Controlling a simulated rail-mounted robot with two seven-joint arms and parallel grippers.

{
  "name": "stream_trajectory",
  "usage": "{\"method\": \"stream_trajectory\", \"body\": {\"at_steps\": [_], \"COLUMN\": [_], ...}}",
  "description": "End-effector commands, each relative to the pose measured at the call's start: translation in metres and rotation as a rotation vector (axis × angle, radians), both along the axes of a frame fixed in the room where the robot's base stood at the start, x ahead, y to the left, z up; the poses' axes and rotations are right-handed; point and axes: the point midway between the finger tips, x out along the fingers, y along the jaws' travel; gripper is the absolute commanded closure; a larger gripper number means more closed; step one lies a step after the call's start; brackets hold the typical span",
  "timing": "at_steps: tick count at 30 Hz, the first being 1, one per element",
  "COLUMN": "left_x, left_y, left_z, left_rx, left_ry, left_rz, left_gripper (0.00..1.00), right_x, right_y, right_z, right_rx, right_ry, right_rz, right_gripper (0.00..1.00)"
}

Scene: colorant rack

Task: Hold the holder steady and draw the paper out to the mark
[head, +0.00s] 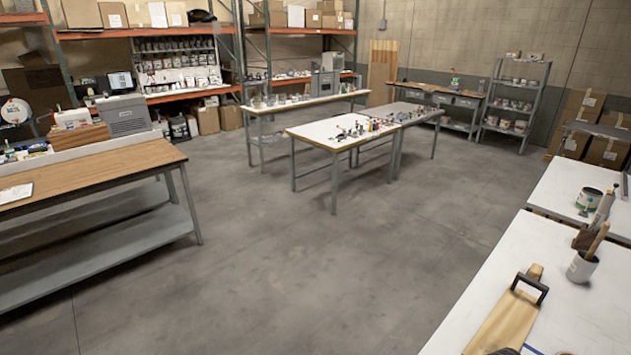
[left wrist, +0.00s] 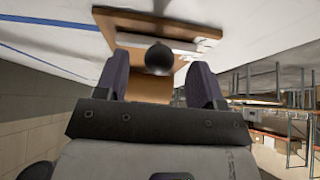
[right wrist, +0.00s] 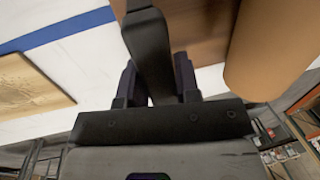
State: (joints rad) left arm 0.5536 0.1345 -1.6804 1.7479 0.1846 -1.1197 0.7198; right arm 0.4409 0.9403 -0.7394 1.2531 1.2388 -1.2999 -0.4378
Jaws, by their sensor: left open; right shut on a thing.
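In the left wrist view a brown wooden piece (left wrist: 125,18), apparently part of the holder, lies on a white table with a pale bar across it. A dark round knob (left wrist: 159,58) shows in front of it. My left gripper (left wrist: 160,80) is open, its fingers spread either side of the knob, not visibly touching it. In the right wrist view my right gripper (right wrist: 157,82) is shut on a black bar (right wrist: 150,45). A brown paper roll (right wrist: 268,50) is to its right, with a flat brown surface (right wrist: 203,25) behind. The paper's free end cannot be made out.
A blue line (right wrist: 62,32) crosses the white tabletop (right wrist: 25,15). A light wooden board (right wrist: 30,85) lies left. In the head view a wooden board with a black handle (head: 530,288) and a cup of tools (head: 582,266) stand on the right-hand table. The grey floor is open.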

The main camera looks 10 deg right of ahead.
Motion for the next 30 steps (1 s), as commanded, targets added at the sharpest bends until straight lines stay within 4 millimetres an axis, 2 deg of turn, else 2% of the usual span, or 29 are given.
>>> {"method": "stream_trajectory", "body": {"at_steps": [6,15,21,29,30], "left_x": [-0.011,-0.02,-0.023,-0.023,-0.023], "left_y": [0.018,0.036,0.04,0.04,0.04], "left_z": [0.035,0.068,0.075,0.076,0.076], "left_rx": [-0.003,0.0,0.001,0.001,0.001], "left_ry": [0.001,0.0,0.0,0.0,0.0], "left_rz": [0.001,0.001,0.001,0.001,0.001], "left_gripper": [0.37,0.37,0.37,0.37,0.37], "right_x": [-0.001,-0.001,-0.001,-0.001,0.0], "right_y": [0.001,0.001,0.001,0.001,0.001], "right_z": [-0.001,-0.001,-0.001,-0.001,-0.001], "right_rx": [0.002,0.002,0.002,0.002,0.003], "right_ry": [0.002,0.002,0.002,0.002,0.001], "right_rz": [0.0,0.0,0.001,0.001,0.001], "right_gripper": [1.0,1.0,1.0,1.0,0.68]}}
